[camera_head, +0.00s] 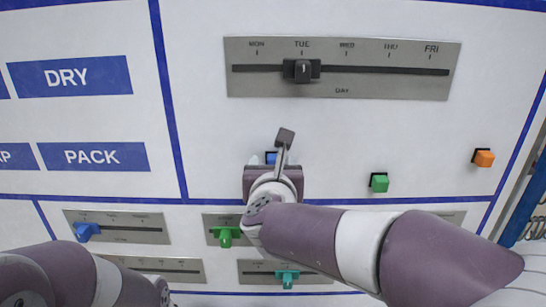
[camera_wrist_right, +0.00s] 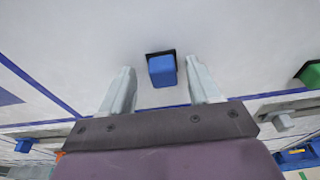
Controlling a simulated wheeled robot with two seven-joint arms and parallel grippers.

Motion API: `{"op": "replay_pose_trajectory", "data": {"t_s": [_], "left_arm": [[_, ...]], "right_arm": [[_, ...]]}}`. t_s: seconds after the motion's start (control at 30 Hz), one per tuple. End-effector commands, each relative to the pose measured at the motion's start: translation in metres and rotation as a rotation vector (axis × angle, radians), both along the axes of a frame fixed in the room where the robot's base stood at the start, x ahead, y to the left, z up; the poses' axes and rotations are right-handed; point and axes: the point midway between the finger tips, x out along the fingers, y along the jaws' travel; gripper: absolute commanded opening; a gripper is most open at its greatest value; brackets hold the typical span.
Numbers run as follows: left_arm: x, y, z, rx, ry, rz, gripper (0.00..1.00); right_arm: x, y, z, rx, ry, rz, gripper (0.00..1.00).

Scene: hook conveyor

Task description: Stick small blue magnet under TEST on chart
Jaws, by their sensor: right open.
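The small blue magnet (camera_wrist_right: 162,70) is a blue block on a black square backing on the white panel. In the head view the blue magnet (camera_head: 271,157) shows only in part, behind my right gripper. My right gripper (camera_head: 269,163) is open in front of it. In the right wrist view the two fingers of my right gripper (camera_wrist_right: 161,78) stand apart, one to each side of the magnet, with gaps showing on both sides. The chart has blue labels PACK (camera_head: 93,156) and DRY (camera_head: 70,76) at the left; no TEST label is readable. My left gripper is out of view.
A grey DAY slider plate (camera_head: 400,85) is above the magnet, its black knob (camera_head: 301,70) near TUE. A green magnet (camera_head: 380,183) and an orange magnet (camera_head: 484,158) sit to the right. Below are grey slider plates with a blue knob (camera_head: 84,231) and a green knob (camera_head: 226,236).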

Motion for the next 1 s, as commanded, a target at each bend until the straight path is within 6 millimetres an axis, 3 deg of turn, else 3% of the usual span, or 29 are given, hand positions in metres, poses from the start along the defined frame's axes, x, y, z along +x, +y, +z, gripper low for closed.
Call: {"op": "replay_pose_trajectory", "data": {"t_s": [0.27,0.33,0.47,0.5,0.53,0.6,1.0], "left_arm": [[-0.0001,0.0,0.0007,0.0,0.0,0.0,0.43],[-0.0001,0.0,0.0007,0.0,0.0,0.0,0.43],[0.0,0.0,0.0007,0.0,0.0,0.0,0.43],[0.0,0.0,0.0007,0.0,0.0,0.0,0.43],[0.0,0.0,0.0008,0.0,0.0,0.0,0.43],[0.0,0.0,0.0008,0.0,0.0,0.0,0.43],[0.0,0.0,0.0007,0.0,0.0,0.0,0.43]], "right_arm": [[0.0034,-0.0002,-0.0016,-0.001,0.001,0.0,0.62],[0.0033,-0.0001,-0.0015,-0.001,0.0,0.0,0.45],[0.0031,-0.0001,-0.0013,-0.001,0.0,0.0,0.03],[0.0031,-0.0001,-0.0013,-0.001,0.0,0.0,0.02],[0.0031,-0.0001,-0.0013,-0.001,0.0,0.0,0.28],[0.003,-0.0001,-0.0012,-0.001,0.0,0.0,0.07],[0.0028,-0.0001,-0.0011,-0.001,0.0,0.0,0.06]]}}
